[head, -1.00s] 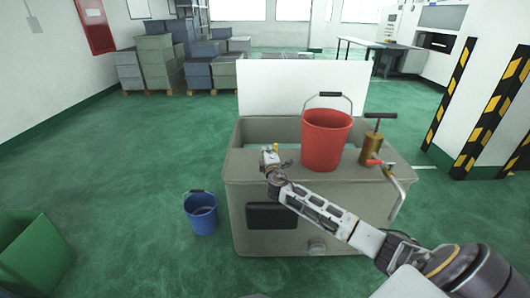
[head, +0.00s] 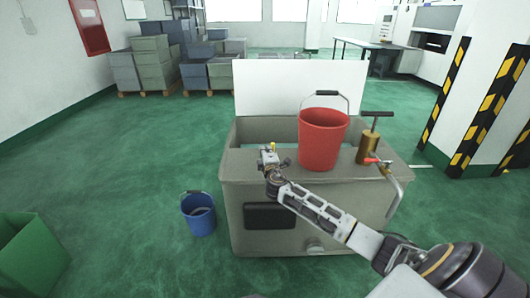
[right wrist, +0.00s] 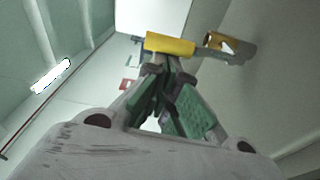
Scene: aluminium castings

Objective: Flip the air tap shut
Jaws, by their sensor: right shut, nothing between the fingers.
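The air tap appears in the right wrist view as a yellow lever (right wrist: 170,45) beside a grey metal body (right wrist: 211,56) and a brassy yellow part. In the head view only a small yellow spot (head: 273,145) shows beside the gripper. My right gripper (right wrist: 167,70) is shut and empty, with its fingertips right at the lever's near edge. I cannot tell whether they touch it. In the head view this gripper (head: 268,153) is over the front left of the grey tank's top. My left gripper is not in view.
The grey tank (head: 240,190) carries a red bucket (head: 322,140), a brass pump (head: 368,146) and a red-handled tap (head: 371,160) with a bent spout, right of my gripper. A blue bucket (head: 199,213) stands on the floor at left. A green bin (head: 30,255) is at lower left.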

